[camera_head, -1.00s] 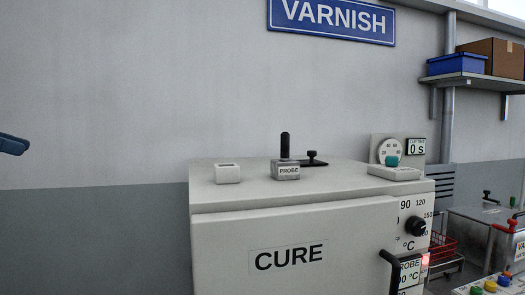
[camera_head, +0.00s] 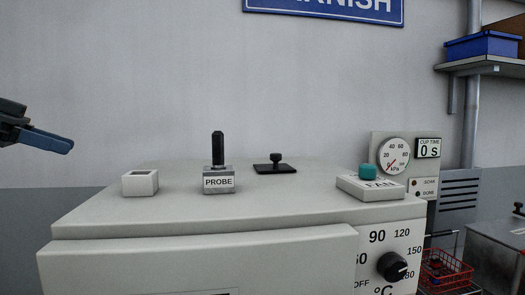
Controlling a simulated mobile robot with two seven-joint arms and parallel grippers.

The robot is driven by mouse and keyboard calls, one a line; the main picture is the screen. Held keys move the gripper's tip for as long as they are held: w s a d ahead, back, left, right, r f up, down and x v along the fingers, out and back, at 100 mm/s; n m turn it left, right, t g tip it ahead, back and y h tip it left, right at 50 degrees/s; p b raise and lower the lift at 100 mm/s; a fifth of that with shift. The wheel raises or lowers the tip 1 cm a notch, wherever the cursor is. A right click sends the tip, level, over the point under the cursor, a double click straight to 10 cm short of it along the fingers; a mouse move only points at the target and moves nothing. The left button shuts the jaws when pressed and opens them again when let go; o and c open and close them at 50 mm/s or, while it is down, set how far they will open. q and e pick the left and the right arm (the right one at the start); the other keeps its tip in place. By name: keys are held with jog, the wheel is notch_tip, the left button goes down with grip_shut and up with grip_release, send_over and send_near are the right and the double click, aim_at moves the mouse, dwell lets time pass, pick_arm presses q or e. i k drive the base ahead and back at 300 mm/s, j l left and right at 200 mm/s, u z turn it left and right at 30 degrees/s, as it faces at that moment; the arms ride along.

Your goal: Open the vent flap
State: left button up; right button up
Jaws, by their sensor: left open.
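The vent flap appears to be the small black plate (camera_head: 275,168) with a black knob on it, lying flat on top of the pale oven (camera_head: 110,212), towards the back. My left gripper (camera_head: 48,140) is at the left edge of the head view, above the oven top's level and well to the left of the flap. It is open and empty, with a blue finger showing; the rest is partly out of frame. My right gripper is not in view.
On the oven top, a probe holder (camera_head: 219,183) with an upright black handle stands just left of the flap. A white open box (camera_head: 140,183) is farther left. A FAN switch box (camera_head: 369,187) and a gauge (camera_head: 394,155) are at the right.

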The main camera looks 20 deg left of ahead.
aim_at(276, 158)
jog(key=i+l, duration=0.9)
jog(key=l, duration=0.15)
